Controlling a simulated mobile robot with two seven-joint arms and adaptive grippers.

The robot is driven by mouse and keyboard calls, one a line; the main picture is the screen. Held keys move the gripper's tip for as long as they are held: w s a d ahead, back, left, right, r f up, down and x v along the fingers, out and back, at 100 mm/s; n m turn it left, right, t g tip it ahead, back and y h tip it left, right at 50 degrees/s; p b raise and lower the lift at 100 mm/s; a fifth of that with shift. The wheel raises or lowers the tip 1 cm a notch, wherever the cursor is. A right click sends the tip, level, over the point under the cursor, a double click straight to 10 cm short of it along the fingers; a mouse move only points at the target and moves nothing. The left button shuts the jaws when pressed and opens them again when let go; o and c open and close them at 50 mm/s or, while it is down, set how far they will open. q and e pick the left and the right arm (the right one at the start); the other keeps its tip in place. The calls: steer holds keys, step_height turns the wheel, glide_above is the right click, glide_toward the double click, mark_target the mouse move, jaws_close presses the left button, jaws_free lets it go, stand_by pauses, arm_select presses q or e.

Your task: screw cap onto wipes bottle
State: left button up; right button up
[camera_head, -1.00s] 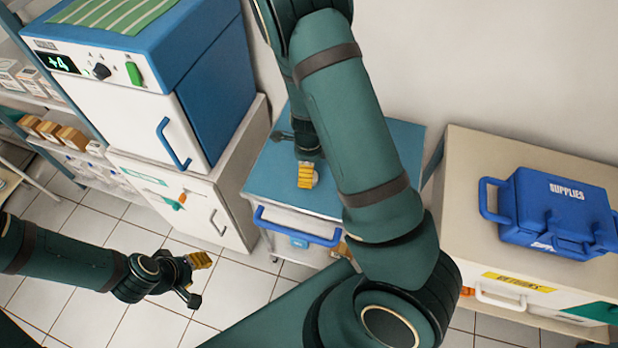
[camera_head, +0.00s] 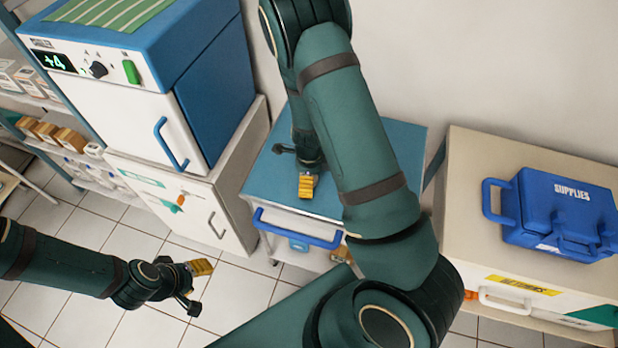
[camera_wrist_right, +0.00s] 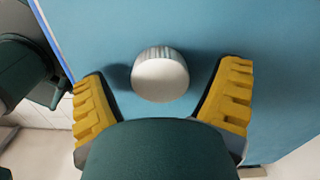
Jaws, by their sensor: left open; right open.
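A round white object with a ridged, silvery side, which looks like the cap (camera_wrist_right: 160,76), is on the blue top of the cart (camera_head: 390,140). It shows in the right wrist view, just beyond and between the fingertips. My right gripper (camera_wrist_right: 168,100) is open, its yellow pads on either side and no contact visible. In the head view my right gripper (camera_head: 306,185) is over the cart top and hides the white object. My left gripper (camera_head: 195,285) is open and empty above the floor left of the cart. I cannot make out a wipes bottle.
A blue-and-white cabinet unit (camera_head: 130,120) stands left of the cart. A beige cabinet (camera_head: 470,200) with a blue supplies case (camera_head: 560,215) stands at the right. The cart has a blue front handle (camera_head: 295,232). Shelves with boxes are at far left.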

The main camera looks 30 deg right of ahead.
steer(key=c, duration=0.9)
steer(key=shift+r, duration=0.1)
step_height(320, 180, up, 10)
steer(key=p, duration=0.3)
